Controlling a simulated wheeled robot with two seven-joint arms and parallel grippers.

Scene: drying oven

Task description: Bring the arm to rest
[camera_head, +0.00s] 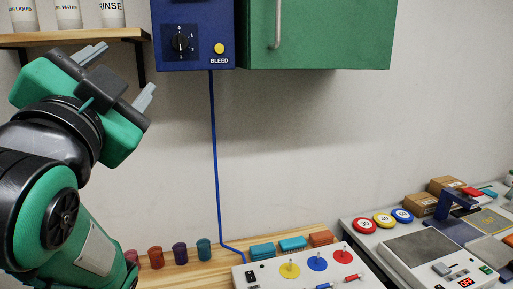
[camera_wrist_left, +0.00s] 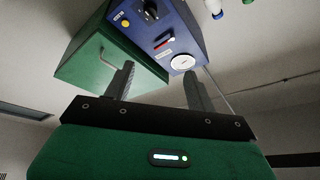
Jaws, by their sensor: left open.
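My left gripper (camera_head: 118,72) is raised at the left of the head view, in front of the bare wall and just below the shelf. Its two grey fingers are spread apart with nothing between them. In the left wrist view its fingers (camera_wrist_left: 158,88) point up toward the drying oven, apart and empty. The oven's green door (camera_head: 318,32) is shut, with a vertical handle (camera_head: 278,22). Its blue control panel (camera_head: 193,36) has a black dial and a yellow BLEED button. The panel also shows in the left wrist view (camera_wrist_left: 160,28). My right gripper is not in view.
A shelf (camera_head: 70,39) with white labelled containers is close to my left gripper. Several coloured cups (camera_head: 180,253) stand on the wooden bench below. A white box with coloured discs (camera_head: 310,271) and a grey table (camera_head: 363,241) with devices lie right. A blue cable (camera_head: 215,150) hangs down the wall.

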